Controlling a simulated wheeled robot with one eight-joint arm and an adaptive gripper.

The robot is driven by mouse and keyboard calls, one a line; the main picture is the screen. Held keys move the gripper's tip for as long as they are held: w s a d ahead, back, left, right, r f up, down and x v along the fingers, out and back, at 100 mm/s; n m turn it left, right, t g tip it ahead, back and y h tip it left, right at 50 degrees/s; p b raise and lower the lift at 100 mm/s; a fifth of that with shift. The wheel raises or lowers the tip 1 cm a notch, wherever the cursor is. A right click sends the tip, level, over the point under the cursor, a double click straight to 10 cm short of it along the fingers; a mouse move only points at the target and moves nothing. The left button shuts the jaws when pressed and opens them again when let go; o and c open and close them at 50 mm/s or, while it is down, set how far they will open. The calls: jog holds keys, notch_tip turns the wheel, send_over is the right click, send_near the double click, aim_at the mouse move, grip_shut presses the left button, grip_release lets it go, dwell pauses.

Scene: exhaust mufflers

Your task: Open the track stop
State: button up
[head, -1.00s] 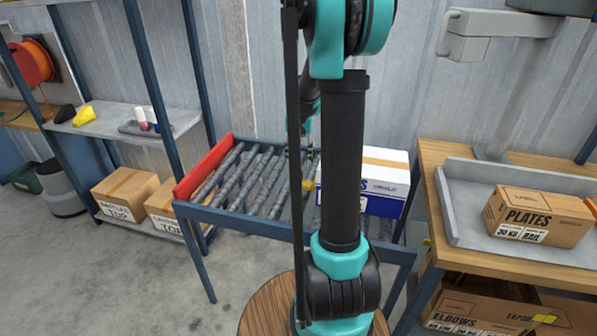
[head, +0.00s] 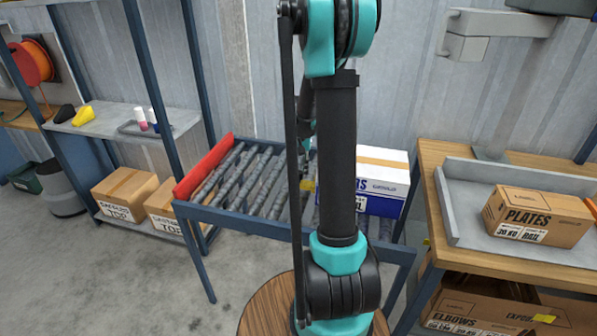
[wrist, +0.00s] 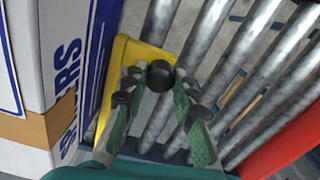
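The track stop is a yellow plate (wrist: 122,65) with a dark round knob (wrist: 160,76), lying across the rollers beside the white and blue box in the wrist view. In the head view only a small yellow part (head: 308,185) shows next to my arm. My gripper (wrist: 158,82) has its two green fingers spread, one on each side of the knob. A small gap seems to show between the knob and the fingertips. My arm hides most of this spot in the head view.
The roller track (head: 245,180) has a red end plate (head: 203,167) at its left end. A white and blue box (head: 383,182) stands on the track close to my gripper. A workbench (head: 440,160) with a carton (head: 537,215) is at the right.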

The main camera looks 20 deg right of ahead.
grip_shut()
